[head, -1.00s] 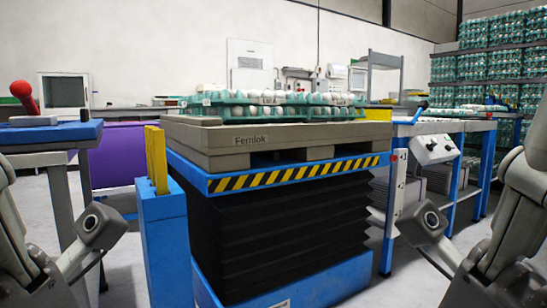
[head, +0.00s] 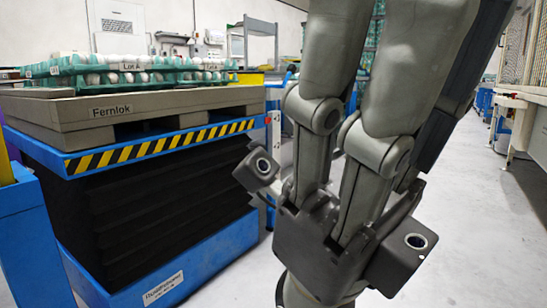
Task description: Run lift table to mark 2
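The blue lift table (head: 160,254) stands at the left, with black bellows (head: 150,200) extended under its hazard-striped top edge (head: 165,143). A grey pallet (head: 190,103) marked Fernlok lies on its top, bearing green egg trays (head: 90,80) with white eggs. No numbered height mark is legible. The white control box seen before is hidden. My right arm and gripper (head: 335,230) fill the centre, very close to the camera, in front of the lift table's right side. My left gripper is not in view.
A blue post with a yellow top (head: 18,200) stands at the left edge, by the lift table. Pale floor (head: 480,240) is open at the right. White racks (head: 522,85) line the far right, and a grey frame (head: 255,40) stands behind the table.

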